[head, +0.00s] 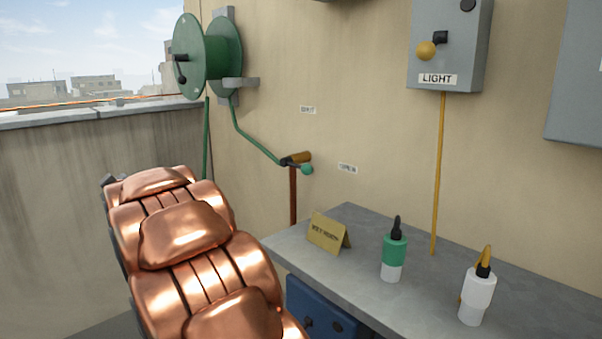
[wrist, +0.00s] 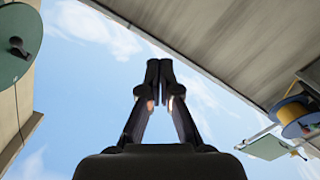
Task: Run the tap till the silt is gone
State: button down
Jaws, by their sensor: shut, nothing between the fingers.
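The tap (head: 300,158) is on the beige wall in the head view, at the top of a brown pipe (head: 293,195). It has a brass-brown body, a dark part and a green ball knob (head: 307,169). A green hose (head: 250,138) runs to it from the green reel (head: 222,55). I see no running water or silt. Two small white labels sit by the tap, one above (head: 308,110) and one at right (head: 348,168); their words are too small to read surely. My gripper (wrist: 159,68) is shut and empty in the wrist view, pointing at open sky, with the tap out of that view.
My copper arm fills the lower left. A grey bench (head: 365,265) holds a tan sign (head: 328,233), a green-and-white bottle (head: 393,255) and a white bottle (head: 477,297). A blue box (head: 318,310) is beneath. A grey LIGHT box (head: 450,50) hangs above.

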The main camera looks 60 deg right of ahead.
aim_at(296, 165)
jog(key=s+d+f+n+g+h+p, duration=0.3)
jog(key=s+d+f+n+g, duration=0.3)
jog(key=s+d+f+g, duration=0.6)
jog(key=s+d+r+n+g+h+p, duration=0.1)
jog(key=s+d+r+g+h, duration=0.15)
jog(key=s, duration=0.45)
jog(key=s+d+r+n+g+h+p, duration=0.1)
jog(key=s+d+r+g+h, duration=0.1)
jog(key=s+d+g, duration=0.35)
jog(key=s+d+r+n+g+h+p, duration=0.1)
jog(key=s+r+h, duration=0.15)
jog(key=s, duration=0.55)
jog(key=x, duration=1)
jog(key=r, duration=0.2)
jog(key=a+r, duration=0.1)
jog(key=r, duration=0.1)
jog(key=shift+s, duration=0.4)
jog(key=shift+r+p, duration=0.15)
jog(key=shift+p, duration=0.2)
